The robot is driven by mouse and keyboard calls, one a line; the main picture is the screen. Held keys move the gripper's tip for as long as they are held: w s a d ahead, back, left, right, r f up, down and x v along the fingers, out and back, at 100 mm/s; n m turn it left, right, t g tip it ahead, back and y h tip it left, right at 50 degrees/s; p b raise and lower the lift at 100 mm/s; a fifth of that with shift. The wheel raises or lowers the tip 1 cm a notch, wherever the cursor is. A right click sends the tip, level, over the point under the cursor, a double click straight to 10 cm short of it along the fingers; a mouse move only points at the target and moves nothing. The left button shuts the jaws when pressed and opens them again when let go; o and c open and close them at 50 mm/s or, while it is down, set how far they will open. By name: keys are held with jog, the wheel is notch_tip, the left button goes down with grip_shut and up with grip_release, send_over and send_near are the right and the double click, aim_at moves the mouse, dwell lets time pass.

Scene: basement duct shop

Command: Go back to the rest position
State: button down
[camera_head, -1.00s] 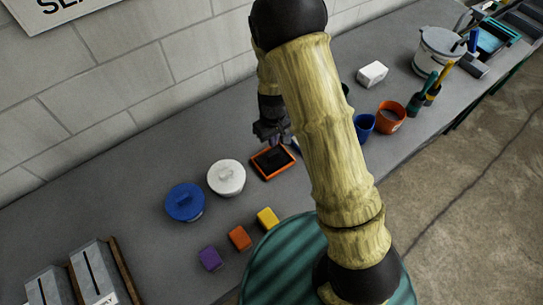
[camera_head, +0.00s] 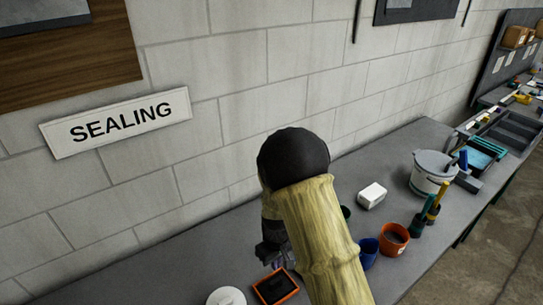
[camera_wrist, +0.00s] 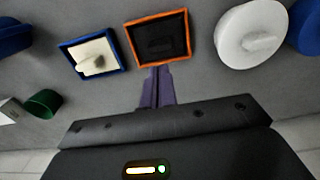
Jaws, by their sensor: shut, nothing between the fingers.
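My gripper (camera_head: 272,256) hangs over the bench beside the orange-rimmed tray with a black inside (camera_head: 276,288). In the wrist view the two purple-grey fingers (camera_wrist: 157,88) are together and empty, just short of that tray (camera_wrist: 158,37) in the picture. My bent arm, in pale bamboo-like sections with a black joint, hides part of the bench in the head view.
A white lidded pot (camera_head: 226,297) is left of the tray. A blue-rimmed tray with a cream pad (camera_wrist: 95,53) is near too. Blue cup (camera_head: 368,252), orange cup (camera_head: 395,239), white block (camera_head: 372,195) and bucket (camera_head: 432,172) stand rightward. A wall (camera_head: 240,85) runs behind.

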jog(key=s+d+r+m+t+b, duration=0.2)
jog(key=s+d+r+m+b, duration=0.2)
jog(key=s+d+r, duration=0.8)
jog(key=d+m, duration=0.1)
jog(key=m, duration=0.1)
jog(key=shift+s+d+r+m+t+b, duration=0.2)
jog(key=shift+s+r+m+t+b, duration=0.1)
jog(key=shift+r+m, duration=0.1)
dwell(1.4)
